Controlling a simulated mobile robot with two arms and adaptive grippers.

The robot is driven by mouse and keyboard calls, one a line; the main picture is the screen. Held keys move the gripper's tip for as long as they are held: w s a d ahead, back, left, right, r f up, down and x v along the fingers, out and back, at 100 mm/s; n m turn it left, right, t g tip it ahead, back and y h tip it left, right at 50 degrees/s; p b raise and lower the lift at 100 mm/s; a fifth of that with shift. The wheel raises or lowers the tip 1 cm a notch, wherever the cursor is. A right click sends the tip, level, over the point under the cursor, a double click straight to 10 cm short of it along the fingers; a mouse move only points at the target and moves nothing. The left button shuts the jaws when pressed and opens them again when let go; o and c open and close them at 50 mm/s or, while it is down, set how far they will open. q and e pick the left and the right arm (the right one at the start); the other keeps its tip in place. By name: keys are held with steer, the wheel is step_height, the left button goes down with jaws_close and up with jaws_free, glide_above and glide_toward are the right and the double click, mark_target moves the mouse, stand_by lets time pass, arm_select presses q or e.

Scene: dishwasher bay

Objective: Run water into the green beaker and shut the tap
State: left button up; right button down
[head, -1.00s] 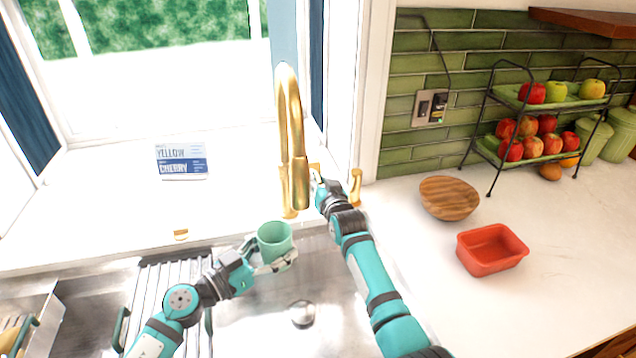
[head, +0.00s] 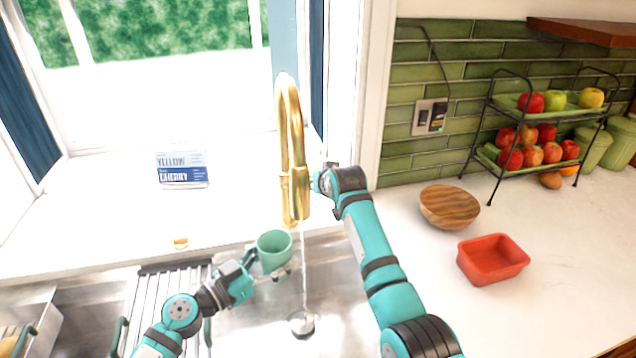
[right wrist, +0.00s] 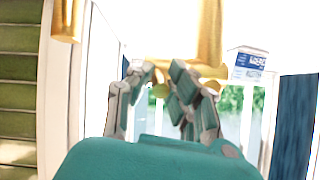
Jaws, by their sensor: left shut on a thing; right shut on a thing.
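The gold tap (head: 298,190) arches over the sink, and a thin stream of water (head: 304,265) falls from its spout to the drain. The green beaker (head: 273,248) is upright, just left of the stream, and the water passes beside it. My left gripper (head: 268,272) is shut on the beaker. In the right wrist view my right gripper (right wrist: 162,78) is closed around a gold tap handle (right wrist: 159,91), which shows only partly between the fingers.
The steel sink (head: 250,325) has a drain (head: 301,323) and a drying rack (head: 165,285) at left. A wooden bowl (head: 449,206), a red tray (head: 492,259) and a fruit stand (head: 488,130) are on the right counter.

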steer(key=c, duration=1.3)
jaws_free()
steer(key=v, duration=1.2)
